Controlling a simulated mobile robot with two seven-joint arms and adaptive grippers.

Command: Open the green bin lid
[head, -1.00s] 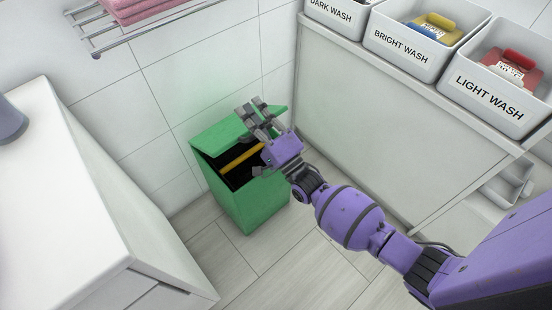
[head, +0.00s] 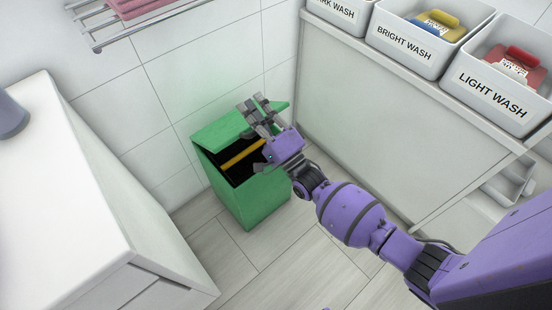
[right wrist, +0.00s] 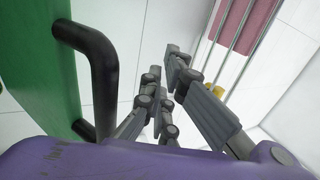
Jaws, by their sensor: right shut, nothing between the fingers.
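The green bin (head: 252,205) stands on the floor against the tiled wall. Its green lid (head: 218,131) is raised and tilted at the back, leaving a dark gap at the front. A yellow bar (head: 242,156) shows inside the opening. My right gripper (head: 254,104) is shut and empty over the right part of the lid, with its palm above the bin's right side. In the right wrist view, the gripper's fingers (right wrist: 163,62) lie beside a black curved handle (right wrist: 103,75) on a green panel (right wrist: 40,70), not around it. My left gripper is out of view.
A white cabinet (head: 70,190) stands at the left. A counter (head: 400,130) at the right bears labelled wash bins (head: 400,43). A towel rack (head: 115,30) hangs above. Light floor (head: 290,250) is free in front of the green bin.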

